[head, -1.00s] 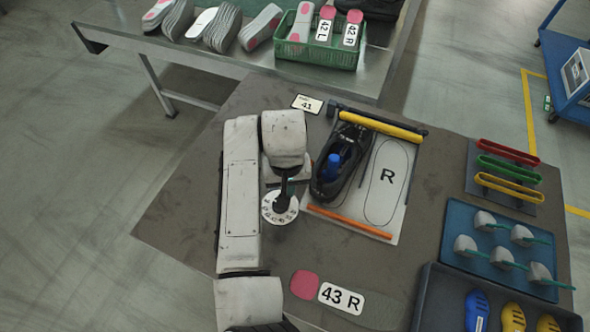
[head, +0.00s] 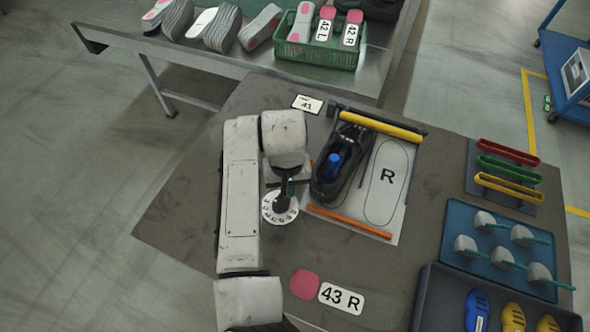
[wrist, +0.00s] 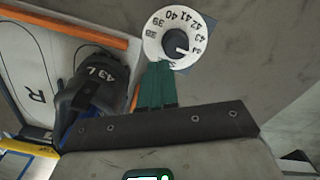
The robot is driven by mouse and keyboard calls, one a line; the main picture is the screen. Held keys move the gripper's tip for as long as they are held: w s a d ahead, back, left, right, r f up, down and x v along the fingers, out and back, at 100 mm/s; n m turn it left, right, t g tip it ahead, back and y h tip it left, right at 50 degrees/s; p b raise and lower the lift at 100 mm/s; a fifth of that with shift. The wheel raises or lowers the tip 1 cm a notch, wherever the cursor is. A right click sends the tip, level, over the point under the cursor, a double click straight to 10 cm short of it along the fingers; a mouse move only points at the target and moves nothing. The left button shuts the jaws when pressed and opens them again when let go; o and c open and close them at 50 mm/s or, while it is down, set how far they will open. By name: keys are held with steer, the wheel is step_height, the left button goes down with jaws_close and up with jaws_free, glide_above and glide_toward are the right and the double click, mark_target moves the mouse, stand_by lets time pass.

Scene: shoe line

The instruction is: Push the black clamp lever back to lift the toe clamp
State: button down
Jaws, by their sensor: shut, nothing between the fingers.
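A black shoe (head: 328,182) with a blue piece (head: 333,163) inside stands on the left half of a white board (head: 390,205) marked R. In the wrist view the shoe (wrist: 92,78) carries the marking 43 L. A yellow bar (head: 380,125) with dark fittings crosses the board's far end. I cannot single out the black clamp lever with certainty. My gripper (wrist: 157,85) has its green fingers together and empty. Its tips are close to the numbered white dial (wrist: 175,37) with a black knob; I cannot tell whether they touch. In the head view my arm partly hides the dial (head: 280,207).
An orange bar (head: 350,222) edges the board's near side. A 43 R insole (head: 340,297) lies in front. Coloured handles (head: 508,170), a blue tray (head: 500,245) and a dark bin (head: 430,300) are at right. A green crate (head: 320,52) stands on the metal table behind.

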stand_by(0.4)
steer(key=shift+w+d+b, duration=0.2)
steer(key=shift+w, duration=0.45)
steer(key=shift+w+d+b, duration=0.15)
steer(key=shift+w+d, duration=0.05)
steer(key=shift+w, duration=0.4)
steer(key=shift+s, duration=0.2)
steer(key=shift+s+a+p, duration=0.25)
steer(key=shift+s+p, duration=0.3)
steer(key=shift+p, duration=0.35)
step_height(320, 180, up, 9)
steer(key=p, duration=0.8)
steer(key=shift+p, duration=0.4)
